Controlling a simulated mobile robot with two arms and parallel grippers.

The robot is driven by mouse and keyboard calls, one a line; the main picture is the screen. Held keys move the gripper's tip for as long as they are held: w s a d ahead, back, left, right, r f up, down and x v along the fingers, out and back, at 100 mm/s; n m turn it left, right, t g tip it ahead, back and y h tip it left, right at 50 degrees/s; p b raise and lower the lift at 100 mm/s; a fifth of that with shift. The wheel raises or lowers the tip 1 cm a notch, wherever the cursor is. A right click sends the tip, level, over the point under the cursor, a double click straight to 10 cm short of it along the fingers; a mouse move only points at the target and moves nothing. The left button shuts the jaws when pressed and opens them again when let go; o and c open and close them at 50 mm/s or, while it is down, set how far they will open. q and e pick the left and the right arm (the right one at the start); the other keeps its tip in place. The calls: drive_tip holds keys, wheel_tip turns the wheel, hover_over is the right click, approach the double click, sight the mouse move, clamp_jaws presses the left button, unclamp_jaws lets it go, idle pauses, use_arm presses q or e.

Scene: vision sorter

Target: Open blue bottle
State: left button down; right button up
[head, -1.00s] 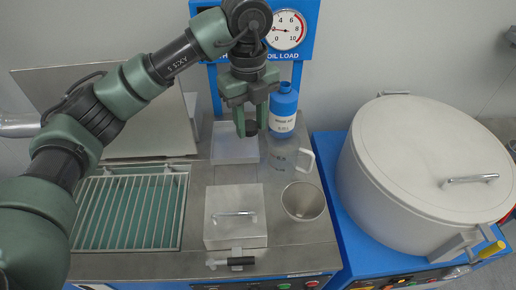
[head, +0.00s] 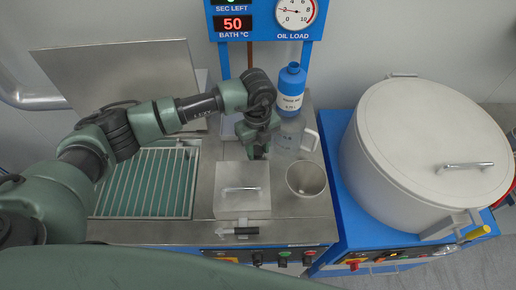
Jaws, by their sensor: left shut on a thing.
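The blue bottle (head: 291,90) stands upright at the back right of the steel worktop, with a white label around its body. No cap shows on its neck, and its top looks like a dark opening. My left gripper (head: 258,151) is in front and to the left of the bottle, apart from it, pointing down. It is shut on a small dark cap, which my own fingers and wrist now largely hide. My right gripper is not in view.
A clear jug (head: 287,138) and a metal cup (head: 306,178) stand right of my left gripper. A lidded steel box (head: 242,188) is just in front. A wire rack (head: 145,182) lies left. A big white lidded drum (head: 425,140) stands right, under no arm.

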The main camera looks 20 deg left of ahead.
use_arm(q)
drive_tip(key=shift+f, duration=0.75)
drive_tip(key=shift+f, duration=0.1)
drive_tip(key=shift+f, duration=0.15)
drive_tip(key=c, duration=0.9)
unclamp_jaws()
drive_tip(key=shift+c, duration=0.2)
